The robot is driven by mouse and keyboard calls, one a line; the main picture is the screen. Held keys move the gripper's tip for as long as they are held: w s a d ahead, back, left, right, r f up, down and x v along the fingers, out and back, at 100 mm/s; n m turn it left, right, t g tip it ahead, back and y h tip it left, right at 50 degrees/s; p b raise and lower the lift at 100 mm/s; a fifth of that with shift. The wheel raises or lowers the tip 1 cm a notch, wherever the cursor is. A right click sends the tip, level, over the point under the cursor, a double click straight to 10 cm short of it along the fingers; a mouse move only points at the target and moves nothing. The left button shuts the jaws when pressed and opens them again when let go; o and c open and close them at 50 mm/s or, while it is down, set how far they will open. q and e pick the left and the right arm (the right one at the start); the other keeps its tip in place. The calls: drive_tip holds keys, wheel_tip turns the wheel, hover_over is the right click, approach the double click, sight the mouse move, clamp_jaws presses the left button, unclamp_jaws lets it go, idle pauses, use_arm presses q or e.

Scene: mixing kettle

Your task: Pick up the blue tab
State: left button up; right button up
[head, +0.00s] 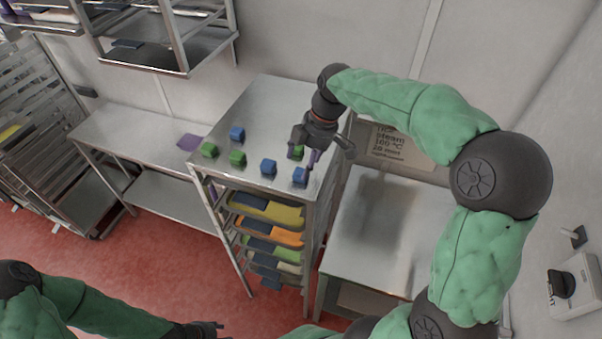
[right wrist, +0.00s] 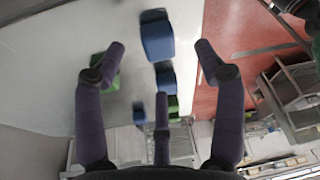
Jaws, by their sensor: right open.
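Several small blue and green blocks stand on the steel top of a rack (head: 265,115). The blue tabs are one at the front right corner (head: 300,176), one at the front middle (head: 268,166) and one farther back (head: 237,133). My right gripper (head: 322,150) is open and empty above the right edge of the top, beside the corner blue tab.
Green blocks (head: 237,158) stand among the blue ones; one (head: 295,152) is partly hidden by my right gripper. Coloured trays (head: 270,209) fill the rack below. A steel table (head: 375,235) stands right, a bench (head: 135,135) left. A wall sign (head: 400,145) is behind.

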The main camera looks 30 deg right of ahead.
sight(301, 171)
drive_tip(key=shift+x, duration=1.85)
drive_tip(key=shift+s, duration=0.1)
drive_tip(key=c, duration=1.2)
drive_tip(key=shift+r, duration=0.2)
